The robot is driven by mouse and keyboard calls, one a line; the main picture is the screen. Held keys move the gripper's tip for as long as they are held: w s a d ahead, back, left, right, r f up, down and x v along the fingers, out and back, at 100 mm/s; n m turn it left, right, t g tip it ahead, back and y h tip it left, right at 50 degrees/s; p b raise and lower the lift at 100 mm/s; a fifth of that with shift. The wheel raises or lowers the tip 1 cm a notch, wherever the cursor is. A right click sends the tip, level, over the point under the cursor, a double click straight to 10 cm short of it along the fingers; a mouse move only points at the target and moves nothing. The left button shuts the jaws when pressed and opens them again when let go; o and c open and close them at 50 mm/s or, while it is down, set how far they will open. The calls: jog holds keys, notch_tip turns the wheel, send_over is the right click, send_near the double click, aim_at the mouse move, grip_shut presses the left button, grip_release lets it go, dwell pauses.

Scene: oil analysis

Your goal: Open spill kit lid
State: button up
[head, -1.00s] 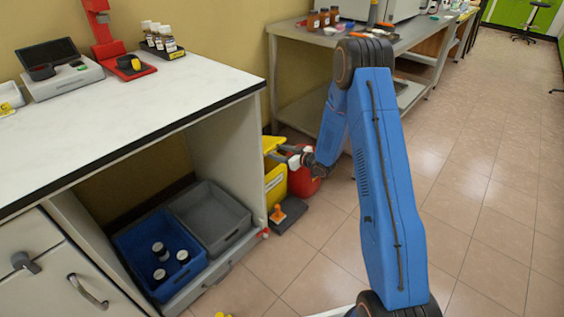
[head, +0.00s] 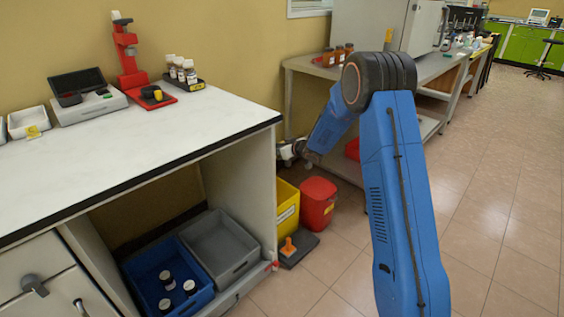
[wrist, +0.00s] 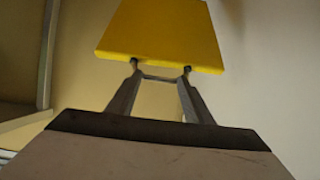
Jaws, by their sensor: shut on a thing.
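The yellow spill kit bin (head: 287,207) stands on the floor beside the right end of the white bench, which partly hides it in the head view. In the wrist view its yellow lid (wrist: 163,28) fills the top middle, and my gripper (wrist: 160,67) has both fingertips at the lid's near edge, shut on it. In the head view my gripper (head: 285,151) is above the bin, near the bench's end panel. Its fingertips and the lid are hidden there, so I cannot tell the lid's exact angle from that view.
A red lidded bin (head: 318,203) stands right of the yellow one. A dark base with an orange piece (head: 289,247) lies in front. The bench's end panel (head: 245,185) is close on the left, and a grey metal table (head: 300,65) is behind. Tiled floor is clear at right.

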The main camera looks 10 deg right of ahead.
jog(key=shift+w+a+r, duration=0.3)
jog(key=shift+w+a, duration=0.2)
jog(key=shift+w, duration=0.1)
jog(key=shift+c, duration=0.3)
jog(key=o, duration=0.5)
jog(key=shift+d+f, duration=0.1)
jog(key=o, duration=1.1)
jog(key=shift+o, duration=0.2)
jog(key=shift+s, duration=0.1)
jog(key=v, duration=1.7)
jog(key=shift+s+d, duration=0.1)
jog(key=shift+s, duration=0.05)
